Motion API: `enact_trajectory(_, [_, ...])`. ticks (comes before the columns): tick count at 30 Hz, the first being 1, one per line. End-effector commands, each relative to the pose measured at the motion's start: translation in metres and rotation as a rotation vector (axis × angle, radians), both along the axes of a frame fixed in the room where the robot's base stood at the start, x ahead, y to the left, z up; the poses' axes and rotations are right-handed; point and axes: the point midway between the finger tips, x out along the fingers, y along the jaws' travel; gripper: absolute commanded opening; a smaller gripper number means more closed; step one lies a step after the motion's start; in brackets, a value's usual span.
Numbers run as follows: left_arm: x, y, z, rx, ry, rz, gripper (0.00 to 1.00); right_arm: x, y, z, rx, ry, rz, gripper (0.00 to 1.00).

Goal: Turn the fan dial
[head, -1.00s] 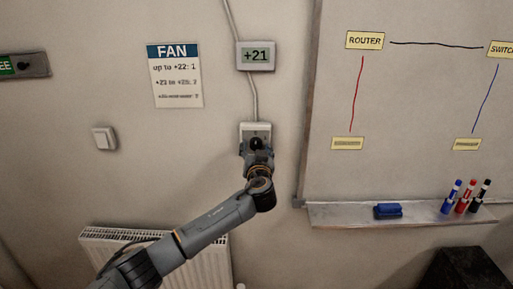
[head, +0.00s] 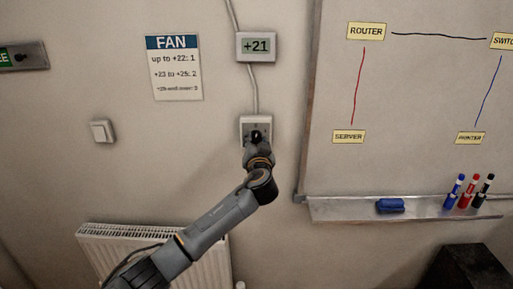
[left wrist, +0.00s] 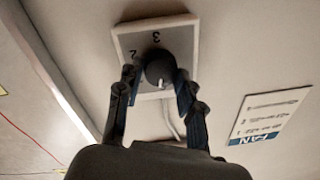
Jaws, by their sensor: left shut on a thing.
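The fan dial (left wrist: 160,66) is a dark round knob with a white mark, on a pale square wall plate (head: 246,123). In the left wrist view the plate (left wrist: 122,42) carries the numbers 2 and 3 beside the knob; the mark points down in that picture, away from the 3. My left gripper (head: 256,136) is at the plate and mostly hides the knob in the head view. In the left wrist view its fingers (left wrist: 158,80) are shut on the dial, one on each side. My right gripper is not in view.
The FAN sheet (head: 174,75) gives 1 for up to +22. A light switch (head: 103,131) and radiator (head: 205,268) are to the left and below. The whiteboard (head: 415,100) and its marker ledge (head: 350,209) are right.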

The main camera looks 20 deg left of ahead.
Motion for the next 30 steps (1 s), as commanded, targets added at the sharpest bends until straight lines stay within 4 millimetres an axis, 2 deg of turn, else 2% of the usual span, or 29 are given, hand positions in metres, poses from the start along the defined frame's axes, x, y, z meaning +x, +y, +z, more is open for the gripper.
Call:
enact_trajectory(1, [0.0,-0.001,-0.004,0.033,0.009,-0.001,0.05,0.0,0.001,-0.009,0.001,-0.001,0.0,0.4])
enact_trajectory(6, [0.0,-0.001,-0.002,0.186,0.053,0.0,0.05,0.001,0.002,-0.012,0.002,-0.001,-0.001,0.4])
enact_trajectory(21, [0.0,-0.001,-0.001,0.626,0.18,-0.001,0.05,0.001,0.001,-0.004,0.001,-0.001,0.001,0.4])
enact_trajectory(30, [0.0,-0.001,-0.001,0.8,0.229,0.0,0.05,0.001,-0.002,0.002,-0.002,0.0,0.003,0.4])
